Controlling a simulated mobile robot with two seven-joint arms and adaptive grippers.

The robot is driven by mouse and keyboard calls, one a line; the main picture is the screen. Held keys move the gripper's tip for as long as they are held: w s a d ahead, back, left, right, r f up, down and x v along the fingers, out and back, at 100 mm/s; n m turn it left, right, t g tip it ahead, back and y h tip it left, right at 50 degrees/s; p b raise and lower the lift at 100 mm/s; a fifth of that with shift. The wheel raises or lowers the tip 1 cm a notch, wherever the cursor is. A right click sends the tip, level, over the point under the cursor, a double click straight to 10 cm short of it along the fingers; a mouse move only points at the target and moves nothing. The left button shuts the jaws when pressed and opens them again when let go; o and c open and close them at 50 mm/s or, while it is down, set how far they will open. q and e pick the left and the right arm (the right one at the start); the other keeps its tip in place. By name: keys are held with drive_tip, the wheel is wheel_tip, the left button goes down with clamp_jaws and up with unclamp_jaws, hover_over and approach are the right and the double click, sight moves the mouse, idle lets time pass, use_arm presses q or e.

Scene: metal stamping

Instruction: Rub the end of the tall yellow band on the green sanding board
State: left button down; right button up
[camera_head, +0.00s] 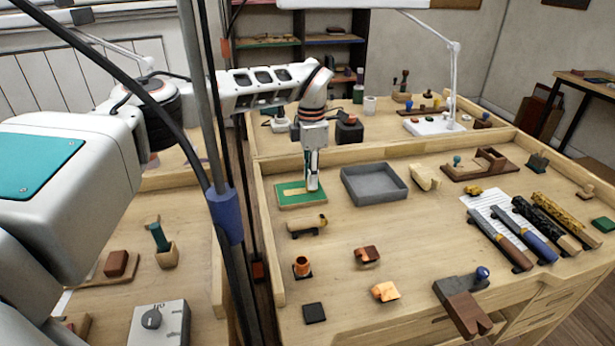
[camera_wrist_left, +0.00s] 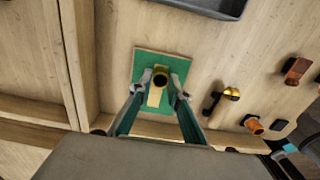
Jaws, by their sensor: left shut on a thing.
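The green sanding board (camera_head: 316,202) lies flat on the wooden bench, left of the grey tray, with a pale tan strip on its top. It also shows in the left wrist view (camera_wrist_left: 147,58). My left gripper (camera_head: 312,186) points down over the board's right part. In the left wrist view its fingers are shut on the yellow band (camera_wrist_left: 160,77), seen end-on as a yellow ring with a dark centre. The band is mostly hidden by the fingers in the head view. I cannot tell whether its lower end touches the board. My right gripper is out of view.
The grey tray (camera_head: 375,183) stands close to the right of the board. A small wooden piece with a yellow end (camera_head: 308,226) lies in front of it. Raised wooden edging (camera_head: 265,235) runs along the left. Bare bench lies between the scattered stamps in front.

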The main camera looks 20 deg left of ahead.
use_arm(q)
drive_tip(key=shift+s+a, duration=0.9)
drive_tip(key=shift+a, duration=0.25)
drive_tip(key=shift+s+a, duration=0.85)
drive_tip(key=shift+a, duration=0.25)
drive_tip(key=shift+w+d, duration=0.9)
drive_tip(key=shift+d, duration=0.25)
drive_tip(key=shift+w+d, duration=0.85)
drive_tip(key=shift+d, duration=0.25)
drive_tip(key=shift+s+a, duration=0.9)
drive_tip(key=shift+a, duration=0.25)
drive_tip(key=shift+s+a, duration=0.85)
drive_tip(key=shift+a, duration=0.3)
drive_tip(key=shift+r, duration=1)
